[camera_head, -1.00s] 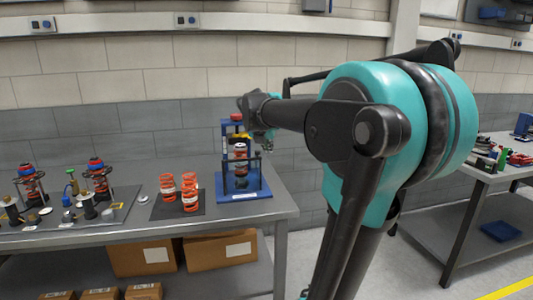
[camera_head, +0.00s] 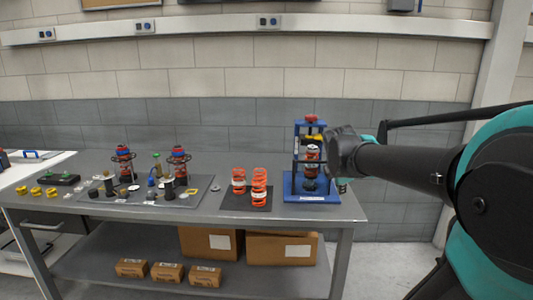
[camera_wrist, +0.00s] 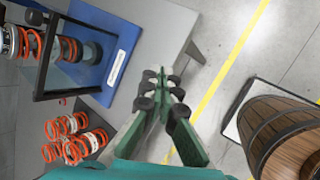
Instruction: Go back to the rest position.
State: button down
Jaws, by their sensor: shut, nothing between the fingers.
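My gripper (camera_wrist: 161,88) is shut and empty in the wrist view, its green fingers close together above the floor beyond the table's edge. In the head view, my gripper (camera_head: 342,184) shows small and partly hidden at the end of my dark arm, at the right side of the blue press stand (camera_head: 311,198). The stand holds an upright shock absorber (camera_head: 312,153) behind its guard frame. The stand also shows at the upper left in the wrist view (camera_wrist: 118,60), apart from the fingers.
The grey table (camera_head: 219,219) carries orange springs (camera_head: 259,186) on a dark mat and a tray of parts (camera_head: 200,199) further left. Cardboard boxes (camera_head: 282,247) lie on the lower shelf. A wooden barrel (camera_wrist: 275,140) stands right in the wrist view, past a yellow floor line (camera_wrist: 225,65).

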jog(key=s+a+f+m+g+y, duration=0.1)
jog(key=s+a+f+m, duration=0.2)
jog(key=s+f+m, duration=0.6)
jog(key=s+a+f+m+g+y, duration=0.1)
jog(key=s+a+f+m+y, duration=0.1)
jog(key=s+f+m, duration=0.7)
notch_tip(320, 180, down, 3)
jog(key=shift+s+a+f+m, duration=0.1)
jog(key=shift+s+a+m, duration=0.1)
jog(key=shift+a+m, duration=0.45)
